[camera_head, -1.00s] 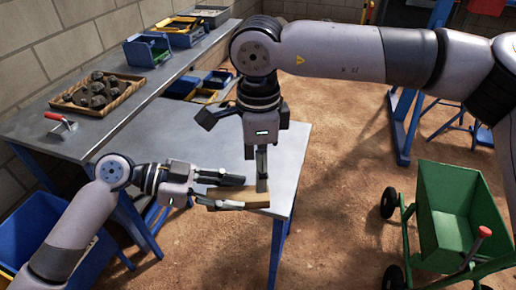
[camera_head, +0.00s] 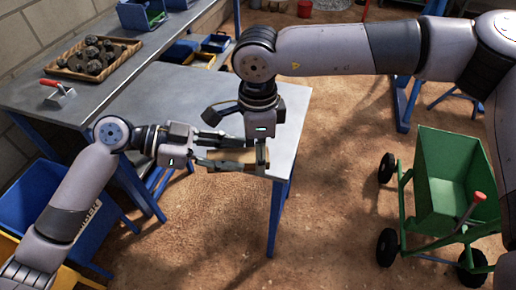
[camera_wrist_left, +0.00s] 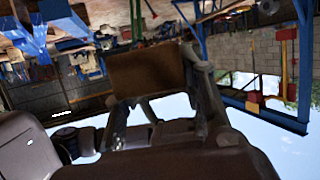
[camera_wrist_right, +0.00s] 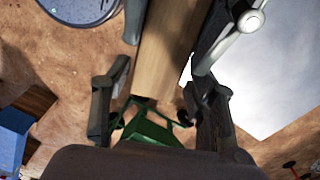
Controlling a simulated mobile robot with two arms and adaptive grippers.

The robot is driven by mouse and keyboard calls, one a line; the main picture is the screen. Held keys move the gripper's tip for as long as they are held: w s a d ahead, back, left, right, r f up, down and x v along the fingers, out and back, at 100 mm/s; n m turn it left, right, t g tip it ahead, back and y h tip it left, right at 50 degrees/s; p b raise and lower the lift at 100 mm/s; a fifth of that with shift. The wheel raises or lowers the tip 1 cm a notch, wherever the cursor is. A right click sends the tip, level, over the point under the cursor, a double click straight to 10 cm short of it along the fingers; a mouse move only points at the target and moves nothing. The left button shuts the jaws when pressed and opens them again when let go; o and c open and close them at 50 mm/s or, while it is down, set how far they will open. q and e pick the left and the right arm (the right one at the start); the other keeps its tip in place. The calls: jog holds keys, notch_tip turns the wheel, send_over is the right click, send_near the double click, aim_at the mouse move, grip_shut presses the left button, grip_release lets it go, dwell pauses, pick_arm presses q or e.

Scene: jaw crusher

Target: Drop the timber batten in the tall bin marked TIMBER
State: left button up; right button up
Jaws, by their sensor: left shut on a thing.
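The timber batten (camera_head: 232,156) is a short, light brown piece held above the near end of the grey bench. My left gripper (camera_head: 205,152) is shut on it; in the left wrist view its brown end (camera_wrist_left: 147,72) shows between the fingers. My right gripper (camera_head: 256,155) is at the batten's right part. In the right wrist view the batten (camera_wrist_right: 168,45) runs between its fingers (camera_wrist_right: 158,90); whether they press on it is unclear. A blue bin (camera_head: 28,200) stands lower left. Its white label (camera_head: 87,219) is partly hidden by my left arm, ending in letters like "BER".
The bench (camera_head: 135,95) carries a tray of dark rocks (camera_head: 95,57), a red-handled trowel (camera_head: 58,90) and a blue bin (camera_head: 142,13) at the back. A green wheeled cart (camera_head: 450,185) stands right. A yellow container edge shows lower left. Sandy floor between bench and cart is open.

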jog(key=c, duration=0.9)
pick_arm(q)
jog(key=o, duration=1.2)
pick_arm(e)
jog(key=shift+c, duration=0.4)
pick_arm(q)
jog(key=shift+o, duration=0.2)
